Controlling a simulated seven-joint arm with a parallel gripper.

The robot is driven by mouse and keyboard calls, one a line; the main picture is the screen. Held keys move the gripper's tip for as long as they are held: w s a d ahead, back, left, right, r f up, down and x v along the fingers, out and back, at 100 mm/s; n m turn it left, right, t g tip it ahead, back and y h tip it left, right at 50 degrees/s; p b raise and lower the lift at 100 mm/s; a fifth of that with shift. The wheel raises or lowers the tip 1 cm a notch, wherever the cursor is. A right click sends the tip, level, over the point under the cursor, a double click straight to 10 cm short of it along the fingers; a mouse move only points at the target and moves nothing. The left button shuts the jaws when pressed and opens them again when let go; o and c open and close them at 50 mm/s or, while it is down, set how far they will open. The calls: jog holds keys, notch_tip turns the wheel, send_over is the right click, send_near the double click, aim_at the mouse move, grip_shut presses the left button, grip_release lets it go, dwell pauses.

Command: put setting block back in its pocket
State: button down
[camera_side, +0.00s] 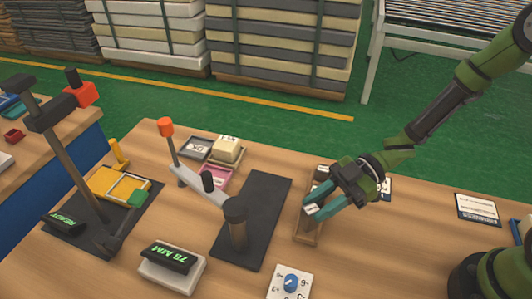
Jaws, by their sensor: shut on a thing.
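My gripper (313,208) reaches in from the right with its teal fingers low over a narrow wooden rack (307,239). The fingers are shut on a small block with a white label (311,210), which looks like the setting block. The block is at or just above the rack; I cannot tell whether it sits in a pocket. Another dark block with a pale label (322,172) is at the far end of the rack. My gripper and fingers hide much of the rack's middle and right side.
A dark mat with a lever post (237,225) stands left of the rack. A "78 MM" display (170,258) and a blue dial (291,282) are in front. Trays, one with a cream block (227,149), lie behind. A label card (477,207) lies right. Bare table surrounds the rack's near end.

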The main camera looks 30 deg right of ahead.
jog(key=shift+f, duration=0.25)
jog(key=shift+f, duration=0.3)
jog(key=c, duration=0.8)
grip_release()
